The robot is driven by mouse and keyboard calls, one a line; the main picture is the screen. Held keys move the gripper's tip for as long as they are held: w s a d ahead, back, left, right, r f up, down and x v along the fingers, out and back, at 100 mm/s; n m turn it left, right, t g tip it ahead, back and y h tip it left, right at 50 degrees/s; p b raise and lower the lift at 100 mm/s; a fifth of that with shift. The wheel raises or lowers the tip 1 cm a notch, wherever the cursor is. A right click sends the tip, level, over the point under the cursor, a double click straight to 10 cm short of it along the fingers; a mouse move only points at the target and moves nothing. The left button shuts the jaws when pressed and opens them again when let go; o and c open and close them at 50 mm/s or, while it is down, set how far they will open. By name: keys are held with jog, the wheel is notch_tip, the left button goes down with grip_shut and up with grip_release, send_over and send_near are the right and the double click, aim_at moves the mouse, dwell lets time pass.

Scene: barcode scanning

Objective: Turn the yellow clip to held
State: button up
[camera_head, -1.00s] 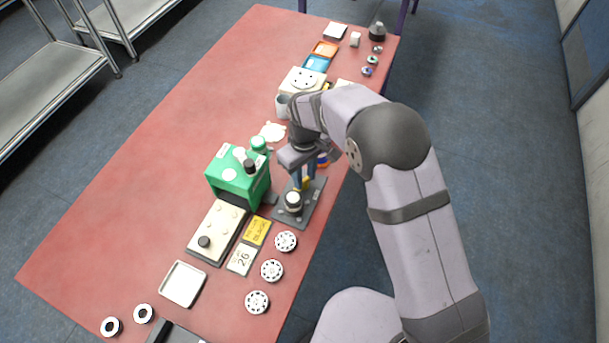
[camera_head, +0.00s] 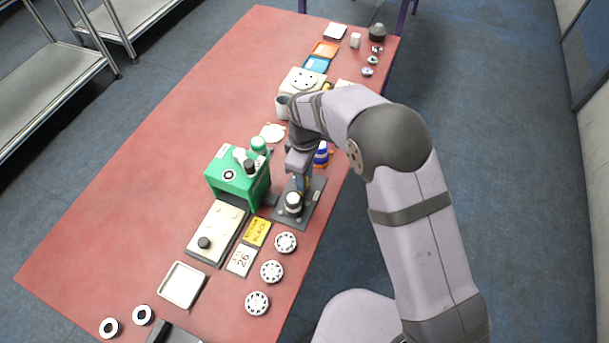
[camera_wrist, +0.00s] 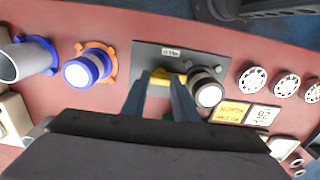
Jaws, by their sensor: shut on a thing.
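The yellow clip (camera_wrist: 163,77) sits on a dark plate (camera_wrist: 146,53) beside a black-and-white round knob (camera_wrist: 207,92). In the wrist view my gripper (camera_wrist: 162,84) is shut on the clip, one finger at each side of it. Part of the clip is hidden by the fingers, and I cannot read which setting it points to. In the head view my gripper (camera_head: 301,182) is low over the dark plate (camera_head: 312,208), just behind the knob (camera_head: 293,202), and mostly covers the clip. A small label (camera_wrist: 171,51) lies on the plate.
A green box-shaped device (camera_head: 238,178) stands close on the left. A blue-and-orange round piece (camera_wrist: 88,68) and a grey cylinder (camera_wrist: 27,60) are near the plate. Yellow and white cards (camera_head: 258,231) and several white discs (camera_head: 286,242) lie in front. The red table's left side is clear.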

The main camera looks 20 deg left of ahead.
jog(key=o, duration=1.1)
jog(key=shift+c, duration=0.2)
jog(key=shift+r+b, duration=0.95)
jog(key=shift+r, duration=2.8)
